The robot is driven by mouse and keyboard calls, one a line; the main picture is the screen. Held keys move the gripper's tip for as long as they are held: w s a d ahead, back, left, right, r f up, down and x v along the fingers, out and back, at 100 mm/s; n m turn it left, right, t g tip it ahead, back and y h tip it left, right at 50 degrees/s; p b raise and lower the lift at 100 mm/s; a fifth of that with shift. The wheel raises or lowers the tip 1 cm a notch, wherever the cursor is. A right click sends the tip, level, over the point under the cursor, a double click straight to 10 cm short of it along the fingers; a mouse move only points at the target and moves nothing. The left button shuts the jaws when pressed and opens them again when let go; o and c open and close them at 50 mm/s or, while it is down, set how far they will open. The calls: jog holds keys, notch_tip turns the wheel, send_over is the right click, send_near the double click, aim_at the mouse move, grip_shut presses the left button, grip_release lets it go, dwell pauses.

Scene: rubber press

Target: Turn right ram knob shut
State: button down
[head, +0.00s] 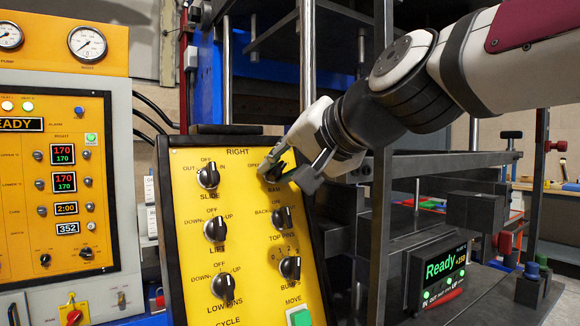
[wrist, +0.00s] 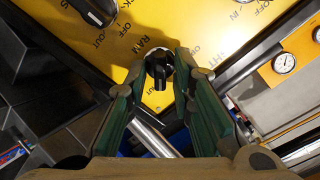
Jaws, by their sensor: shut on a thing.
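The right ram knob (head: 271,172) is a black rotary knob at the upper right of the yellow RIGHT control panel (head: 188,262). In the head view my gripper covers part of it and its shut position label. In the wrist view the knob (wrist: 158,68) sits between my fingertips, with its pale pointer line toward my palm. My gripper (head: 282,170) reaches down from the upper right and is shut on the knob, a finger on each side. The gripper also shows in the wrist view (wrist: 160,76).
The slide knob (head: 208,177) is left of the ram knob, and the top pins knob (head: 282,217) is just below it. A green MOVE button (head: 299,317) is lower down. A dark press frame stands right of the panel, with a Ready display (head: 440,272).

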jog(key=c, duration=1.7)
grip_release()
jog(key=v, duration=1.2)
jog(key=shift+d+f, duration=0.1)
jog(key=shift+f, duration=0.05)
jog(key=s+d+f+n+g+h, duration=0.1)
jog(key=s+d+f+g+h, duration=0.2)
jog(key=s+d+f, duration=0.55)
jog(key=s+d+f+g+h, duration=0.25)
jog(key=s+f, duration=0.35)
jog(key=f, duration=0.8)
jog(key=s+d+f+n+g+h, duration=0.1)
jog(key=s+d+f+g+h, duration=0.25)
jog(key=s+f, duration=0.55)
notch_tip(320, 180, up, 13)
jog(key=w+t+y+p, duration=0.1)
jog(key=w+t+p, duration=0.1)
jog(key=p, duration=1)
jog(key=shift+w+d, duration=0.4)
jog(key=shift+w, duration=0.1)
